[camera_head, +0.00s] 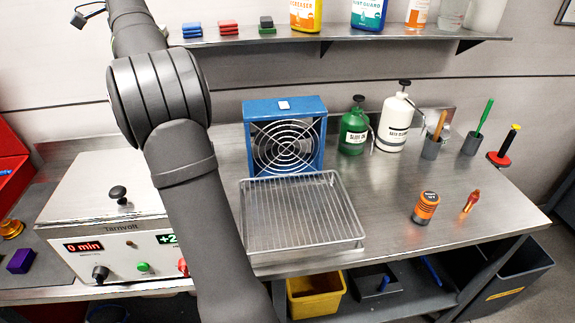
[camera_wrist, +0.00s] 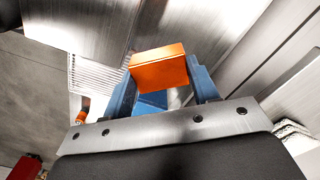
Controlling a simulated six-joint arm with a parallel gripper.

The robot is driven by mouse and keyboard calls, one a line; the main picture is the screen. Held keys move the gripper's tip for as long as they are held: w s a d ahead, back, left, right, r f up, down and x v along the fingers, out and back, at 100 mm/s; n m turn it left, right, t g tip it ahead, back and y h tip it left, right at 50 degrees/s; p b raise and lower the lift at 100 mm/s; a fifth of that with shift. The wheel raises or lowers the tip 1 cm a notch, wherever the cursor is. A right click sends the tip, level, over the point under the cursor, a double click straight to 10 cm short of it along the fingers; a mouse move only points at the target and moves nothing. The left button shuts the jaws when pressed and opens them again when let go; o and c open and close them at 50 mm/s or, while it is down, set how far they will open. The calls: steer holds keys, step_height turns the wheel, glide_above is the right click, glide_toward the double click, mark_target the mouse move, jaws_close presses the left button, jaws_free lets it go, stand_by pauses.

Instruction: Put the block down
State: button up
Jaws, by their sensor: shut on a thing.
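An orange block (camera_wrist: 160,72) shows in the wrist view. My gripper (camera_wrist: 163,78) has blue fingers, one on each side of the block, and is shut on it. A flat blue surface (camera_wrist: 152,104) shows behind the block, between the fingers; I cannot tell what it is. In the camera_head view my arm runs down the left-centre and out at the bottom edge, so the gripper and block are out of sight there. The steel bench (camera_head: 385,205) is seen in that view. What lies directly under the block is unclear.
A wire rack tray (camera_head: 300,215) lies before a blue fan (camera_head: 285,140). A white heater box (camera_head: 105,205) stands at left. Green (camera_head: 353,132) and white (camera_head: 394,122) bottles stand behind. An orange canister (camera_head: 426,208) and orange tool (camera_head: 470,201) are at right. Bench between is clear.

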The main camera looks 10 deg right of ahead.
steer(key=w+d+m, duration=0.2)
steer(key=d+m, duration=0.3)
steer(key=d, duration=2.3)
steer(key=s+d+f+m, duration=0.1)
steer(key=d+f+m, duration=0.35)
steer(key=d, duration=0.55)
steer(key=s+d+f+m, duration=0.1)
steer(key=d+f+m, duration=0.4)
steer(key=d, duration=0.5)
steer(key=s+d+f+m, duration=0.6)
steer(key=s+d+f, duration=0.3)
steer(key=d, duration=0.4)
steer(key=s+d+f+m, duration=0.6)
steer(key=s+d+f, duration=0.25)
steer(key=d, duration=0.35)
steer(key=shift+n, duration=0.25)
steer(key=w+a+f, duration=0.1)
steer(key=w+f, duration=0.1)
steer(key=w, duration=0.1)
steer(key=w+a+f, duration=0.1)
steer(key=w+f, duration=0.1)
steer(key=w, duration=0.2)
steer(key=w+f, duration=0.2)
steer(key=w, duration=0.1)
steer(key=shift+w+a+f, duration=0.3)
steer(key=shift+w+a, duration=0.1)
steer(key=shift+f, duration=2.05)
